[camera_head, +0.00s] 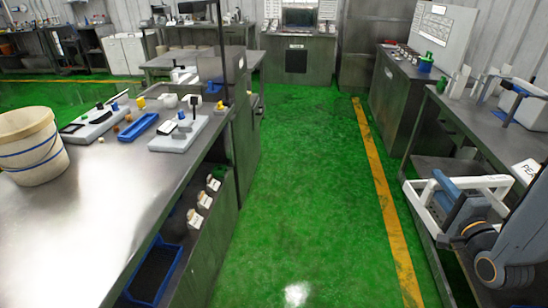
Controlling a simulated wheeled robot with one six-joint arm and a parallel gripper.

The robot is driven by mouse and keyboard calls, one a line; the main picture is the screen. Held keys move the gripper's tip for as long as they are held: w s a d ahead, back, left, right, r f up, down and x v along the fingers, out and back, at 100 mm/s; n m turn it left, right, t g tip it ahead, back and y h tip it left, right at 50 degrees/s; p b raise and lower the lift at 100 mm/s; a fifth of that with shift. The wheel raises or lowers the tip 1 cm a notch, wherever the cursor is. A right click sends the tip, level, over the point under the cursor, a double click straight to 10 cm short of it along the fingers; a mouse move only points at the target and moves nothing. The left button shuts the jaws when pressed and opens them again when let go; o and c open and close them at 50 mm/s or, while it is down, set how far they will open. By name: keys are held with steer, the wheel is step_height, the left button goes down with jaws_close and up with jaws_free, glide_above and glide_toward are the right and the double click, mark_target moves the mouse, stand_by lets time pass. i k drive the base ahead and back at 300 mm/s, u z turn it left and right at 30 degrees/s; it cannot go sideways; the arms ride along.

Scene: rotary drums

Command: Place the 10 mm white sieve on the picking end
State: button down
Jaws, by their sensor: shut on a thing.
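A white rectangular frame, which looks like the sieve (485,183), is at the lower right, beside the right bench. Its mesh and any size marking cannot be made out. My gripper (447,192), blue-grey, is shut on the frame near its left part. My arm comes in from the lower right corner and covers part of the frame's right and near side. I cannot tell which place is the picking end; a white label with partly hidden letters (527,171) lies on the right bench close to the frame.
The right bench (470,125) has a lower shelf near the frame. On the left, a metal bench (110,220) carries a white bucket (30,145), a blue tray (138,127) and small devices. The green floor (290,190) between them is clear, with a yellow line (385,190).

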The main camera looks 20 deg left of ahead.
mark_target(121, 192)
steer(key=i, duration=2.1)
steer(key=u, duration=2.8)
